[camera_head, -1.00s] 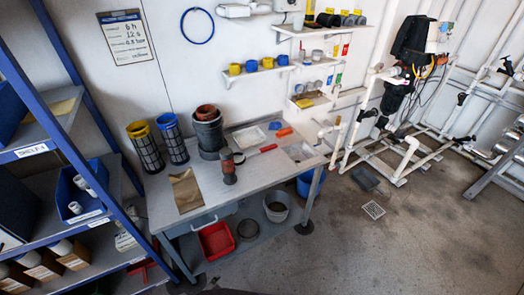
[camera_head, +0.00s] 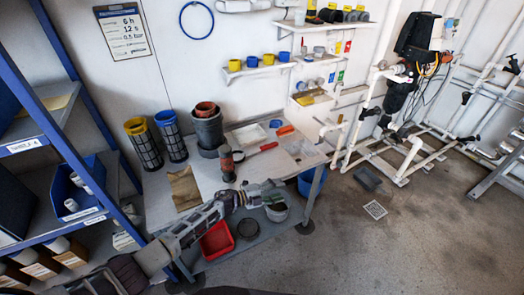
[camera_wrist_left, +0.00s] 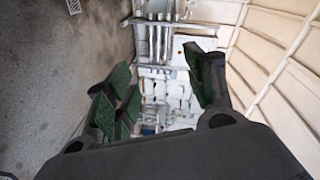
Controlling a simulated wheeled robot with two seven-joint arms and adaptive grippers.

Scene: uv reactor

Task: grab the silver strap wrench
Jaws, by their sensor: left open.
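On the bench top lies a tool with a red handle (camera_head: 264,148), beside a dark cylinder with a brownish top (camera_head: 227,165). It may be the strap wrench; I cannot make out a silver strap at this size. My left arm comes in from the lower left across the bench front. My left gripper (camera_head: 275,193) is near the bench's front right edge, apart from the tool. In the left wrist view the left gripper (camera_wrist_left: 165,88) has its green-padded fingers spread with nothing between them. My right gripper is not in view.
The grey bench (camera_head: 155,205) also holds a brown sheet (camera_head: 184,188), filter cylinders (camera_head: 145,145) and stacked pots (camera_head: 208,130). A red bin (camera_head: 216,241) is on the lower shelf. A blue shelf rack (camera_head: 75,135) stands left. White pipework (camera_head: 400,160) is right. The floor at right is mostly clear.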

